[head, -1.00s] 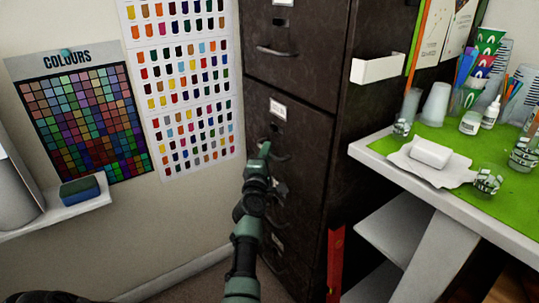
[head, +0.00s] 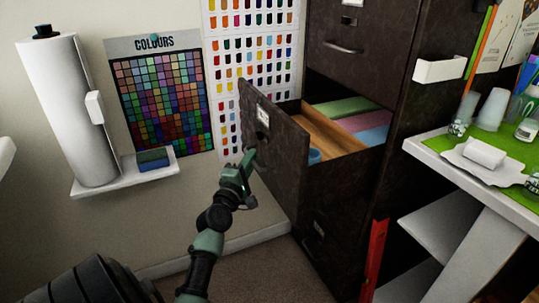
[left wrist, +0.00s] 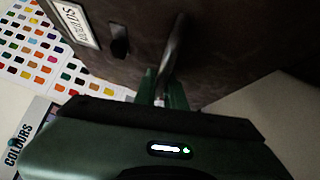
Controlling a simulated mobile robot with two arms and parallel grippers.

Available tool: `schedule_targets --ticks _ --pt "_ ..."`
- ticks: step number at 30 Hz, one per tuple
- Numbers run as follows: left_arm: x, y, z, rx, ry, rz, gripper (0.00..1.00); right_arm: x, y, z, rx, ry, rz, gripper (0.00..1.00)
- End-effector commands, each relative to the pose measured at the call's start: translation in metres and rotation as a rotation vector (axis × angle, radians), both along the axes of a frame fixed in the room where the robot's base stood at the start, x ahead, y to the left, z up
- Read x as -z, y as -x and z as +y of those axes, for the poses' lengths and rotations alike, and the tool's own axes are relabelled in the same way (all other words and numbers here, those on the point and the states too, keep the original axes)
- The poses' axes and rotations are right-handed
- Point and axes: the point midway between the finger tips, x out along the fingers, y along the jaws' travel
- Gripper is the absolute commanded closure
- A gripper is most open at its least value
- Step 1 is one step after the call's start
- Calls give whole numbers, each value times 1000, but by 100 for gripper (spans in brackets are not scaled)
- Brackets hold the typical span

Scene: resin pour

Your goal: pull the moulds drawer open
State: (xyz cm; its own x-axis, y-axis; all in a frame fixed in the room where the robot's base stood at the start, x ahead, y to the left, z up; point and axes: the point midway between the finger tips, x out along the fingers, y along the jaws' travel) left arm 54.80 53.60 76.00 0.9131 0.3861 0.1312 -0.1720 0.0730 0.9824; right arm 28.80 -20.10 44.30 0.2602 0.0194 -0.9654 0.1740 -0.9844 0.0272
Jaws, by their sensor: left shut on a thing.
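The moulds drawer (head: 284,158) is pulled well out of the dark filing cabinet (head: 353,58) in the head view. Inside it are green, pink and blue slabs (head: 358,121) and a small blue round thing (head: 314,156). My left gripper (head: 247,168) is at the drawer's front, shut on its handle. In the left wrist view the handle (left wrist: 175,48) runs down between the green fingers (left wrist: 162,88), beside the drawer's label (left wrist: 77,22). The label is only partly readable. My right gripper is not in view.
A white table (head: 421,148) with a green mat, cups and a white block (head: 484,152) stands at the right. A red bar (head: 375,262) stands by the cabinet's lower side. A wall shelf (head: 118,179) with a white roll (head: 72,110) is at the left. Floor shows below the drawer.

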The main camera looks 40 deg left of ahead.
Motion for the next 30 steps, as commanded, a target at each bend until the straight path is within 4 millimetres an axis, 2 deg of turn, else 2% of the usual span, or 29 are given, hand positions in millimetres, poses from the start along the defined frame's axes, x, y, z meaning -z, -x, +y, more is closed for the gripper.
schedule_targets --ticks 3,9,22,23,24,25,30 --pt "0 16 7 -4 -3 0 100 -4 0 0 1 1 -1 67" --pt "0 29 13 -3 -1 -1 100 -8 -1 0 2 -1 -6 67" --pt "-1 32 15 -5 -1 -3 100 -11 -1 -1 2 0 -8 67" --pt "-1 32 15 -5 -1 -3 84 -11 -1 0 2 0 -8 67" --pt "-1 32 15 -5 -1 -3 72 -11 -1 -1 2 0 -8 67" --pt "-1 32 15 -5 -1 -3 67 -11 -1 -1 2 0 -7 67" --pt "0 31 14 -3 -1 -3 67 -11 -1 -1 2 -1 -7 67"
